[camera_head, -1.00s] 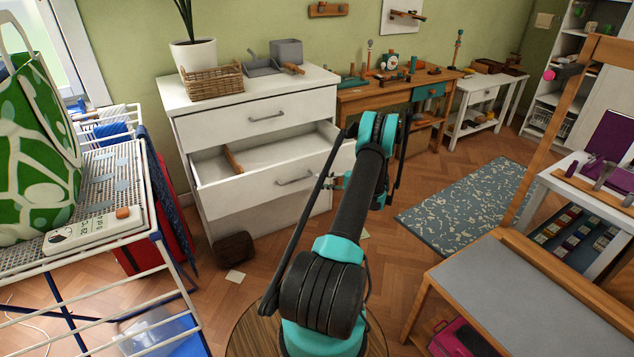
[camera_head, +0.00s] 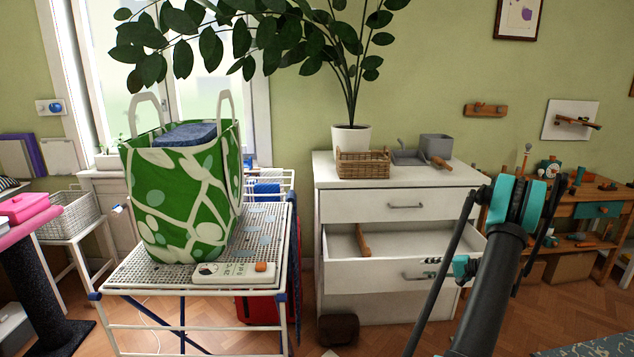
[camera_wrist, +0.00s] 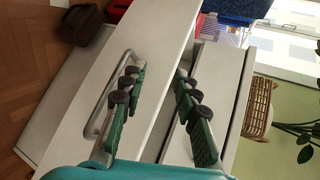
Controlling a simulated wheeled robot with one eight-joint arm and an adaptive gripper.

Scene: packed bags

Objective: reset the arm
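My gripper (camera_wrist: 157,78) is open in the wrist view, with its two green, dark-padded fingers apart and nothing seen between them except the white drawer behind. In the head view, my arm reaches up from the bottom right and bends, with the gripper (camera_head: 462,266) near the right side of the open drawer's front. The open drawer (camera_head: 385,272) is the middle one of a white chest (camera_head: 331,295). Its metal handle (camera_wrist: 107,95) lies left of my fingers in the wrist view. I cannot tell whether the gripper touches the drawer.
A green patterned bag (camera_head: 185,205) and a white remote-like object (camera_head: 232,273) sit on a drying rack (camera_head: 140,275) left of the chest. A wooden stick (camera_head: 362,240) is in the drawer. A dark brown bag (camera_head: 338,330) lies on the floor. A workbench (camera_head: 590,218) stands right.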

